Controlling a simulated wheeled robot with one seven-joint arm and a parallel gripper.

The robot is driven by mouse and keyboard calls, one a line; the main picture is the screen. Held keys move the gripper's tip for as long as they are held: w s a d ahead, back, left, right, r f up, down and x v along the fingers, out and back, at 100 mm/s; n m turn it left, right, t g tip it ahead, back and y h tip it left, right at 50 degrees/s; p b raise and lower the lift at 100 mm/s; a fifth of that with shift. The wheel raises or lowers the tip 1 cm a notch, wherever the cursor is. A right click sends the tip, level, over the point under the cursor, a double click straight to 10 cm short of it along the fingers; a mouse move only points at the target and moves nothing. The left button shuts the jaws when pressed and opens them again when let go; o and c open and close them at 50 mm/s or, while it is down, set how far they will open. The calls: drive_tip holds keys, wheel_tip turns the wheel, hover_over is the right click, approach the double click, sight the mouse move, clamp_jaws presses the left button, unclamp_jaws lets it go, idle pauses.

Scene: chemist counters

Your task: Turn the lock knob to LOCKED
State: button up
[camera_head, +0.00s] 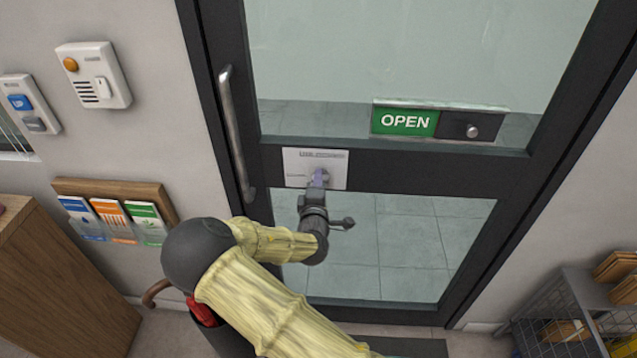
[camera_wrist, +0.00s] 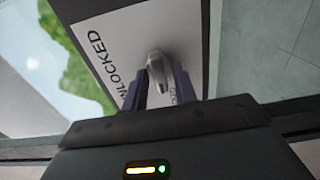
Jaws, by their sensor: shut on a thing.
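The lock knob (camera_wrist: 158,72) is a grey metal thumb-turn on a white plate (camera_head: 335,165) on the glass door's middle rail. In the wrist view the plate (camera_wrist: 110,45) carries the word UNLOCKED, partly covered, and other lettering near the right finger is mostly hidden. My gripper (camera_wrist: 160,88) is shut on the knob, one purple finger on each side of it. In the head view my gripper (camera_head: 319,180) reaches the plate and hides most of the knob. Which word the knob points to is not clear.
A vertical door handle (camera_head: 236,135) stands left of the plate. A sign slider (camera_head: 440,123) reading OPEN is above right. An intercom (camera_head: 93,75) and a leaflet rack (camera_head: 118,210) are on the left wall. A wire shelf (camera_head: 565,310) stands at lower right.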

clamp_jaws()
drive_tip(key=o, duration=0.6)
unclamp_jaws()
drive_tip(key=shift+o, duration=0.2)
drive_tip(key=s, duration=1.7)
drive_tip(key=shift+s+a, duration=0.2)
drive_tip(key=shift+a, duration=0.15)
